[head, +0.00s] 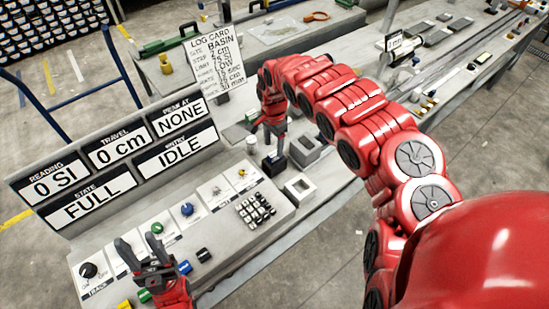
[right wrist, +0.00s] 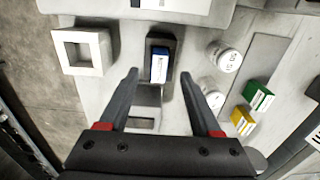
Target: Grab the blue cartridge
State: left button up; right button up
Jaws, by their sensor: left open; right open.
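The blue cartridge (right wrist: 159,67) is a small box with a blue side and a white label. In the right wrist view it stands in a dark holder (right wrist: 161,44). My right gripper (right wrist: 160,78) is open, with its fingertips on either side of the cartridge and apart from it; the height gap is hard to judge. In the head view my right gripper (head: 271,128) points down over the dark holder (head: 273,165), and the cartridge is too small to make out. My left gripper (head: 137,243) is open and empty over the left part of the control panel.
Square hollow blocks (right wrist: 83,51) stand beside the holder. White labelled cans (right wrist: 223,57), a green box (right wrist: 258,96) and a yellow box (right wrist: 243,121) are to the right. The control panel (head: 226,222) with knobs and keypad fills the bench front; display boards (head: 125,155) stand behind it.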

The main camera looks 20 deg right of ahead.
aim_at(274, 153)
jog(key=shift+d+f+p, duration=0.1)
jog(key=shift+f+p, duration=0.4)
jog(key=shift+f, duration=1.4)
grip_shut()
